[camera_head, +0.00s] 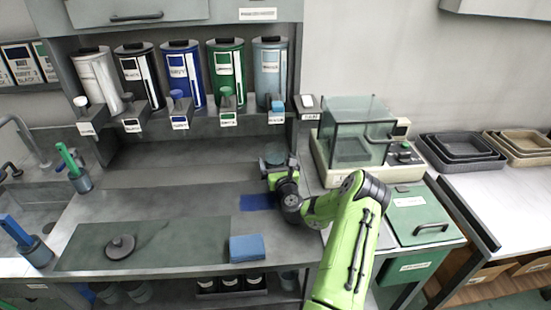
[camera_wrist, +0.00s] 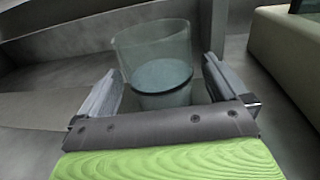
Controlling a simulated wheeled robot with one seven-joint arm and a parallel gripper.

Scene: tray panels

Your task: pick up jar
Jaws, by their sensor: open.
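The jar (camera_wrist: 153,60) is a clear, round vessel with a grey-blue disc or content level inside. In the wrist view it stands upright just ahead of my gripper (camera_wrist: 160,93), roughly between the two fingers. My gripper is open, with one finger on each side of the jar; I cannot tell whether either touches it. In the head view the jar (camera_head: 275,154) shows only as a small dark teal round shape behind my gripper (camera_head: 277,168), and its lower part is hidden by my wrist.
A glass-sided box (camera_head: 358,133) stands close to the right of the jar. Several labelled canisters (camera_head: 187,72) line the back shelf. The middle left counter is clear.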

